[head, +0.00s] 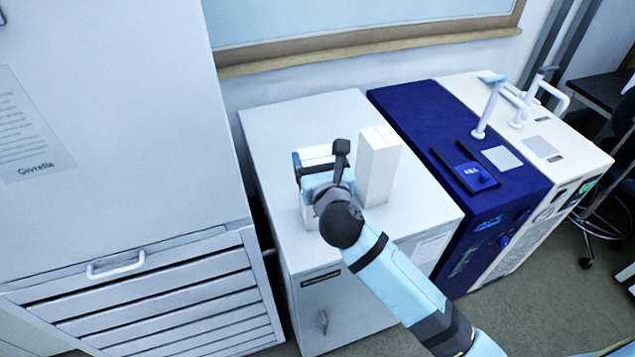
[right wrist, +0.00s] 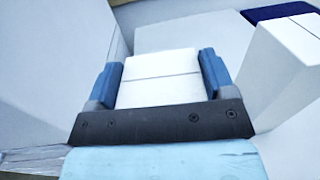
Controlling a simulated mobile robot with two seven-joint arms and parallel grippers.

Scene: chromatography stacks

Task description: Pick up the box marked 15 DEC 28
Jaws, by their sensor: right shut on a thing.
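My right gripper (head: 319,163) is at a white box (head: 316,152) on top of the white cabinet. In the right wrist view the fingers of my right gripper (right wrist: 160,84) are on both sides of this white box (right wrist: 158,64), shut on it. A dark seam line runs across its top. A second, taller white box (head: 379,165) stands upright just to the right; it also shows in the right wrist view (right wrist: 285,65). No date marking can be read on either box. Whether the held box touches the cabinet top is hidden by my arm. My left gripper is out of view.
The white cabinet (head: 270,130) has free top space behind and left of the boxes. A dark blue machine (head: 420,105) and a cream machine with raised handles (head: 560,140) stand to the right. A tall grey cabinet (head: 120,130) stands at left. A framed window or board is behind.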

